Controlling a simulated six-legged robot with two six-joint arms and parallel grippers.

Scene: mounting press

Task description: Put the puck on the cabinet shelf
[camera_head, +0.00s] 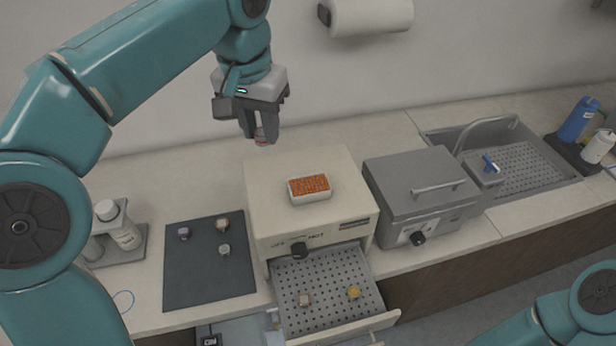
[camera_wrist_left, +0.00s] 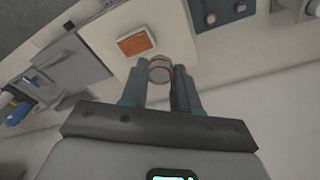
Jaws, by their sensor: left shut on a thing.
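My left gripper (camera_head: 262,138) is shut on a small round puck (camera_head: 261,136) with a reddish rim, held in the air above and behind the cream cabinet. In the left wrist view the puck (camera_wrist_left: 160,72) sits between the fingertips. The cream cabinet (camera_head: 350,196) stands on the counter with a black knob on its front. Its perforated metal shelf (camera_head: 328,278) is pulled out at the front. A pinkish puck (camera_head: 305,299) and a yellow puck (camera_head: 353,292) lie on that shelf, with bare space around them. My right gripper is out of view.
An orange-topped white block (camera_head: 309,189) lies on the cabinet. A dark mat (camera_head: 208,280) with several small pucks lies left. A grey lidded machine (camera_head: 425,195) stands right, beside a sink (camera_head: 520,165). White bottles (camera_head: 124,232) stand at left. A paper roll (camera_head: 368,14) hangs on the wall.

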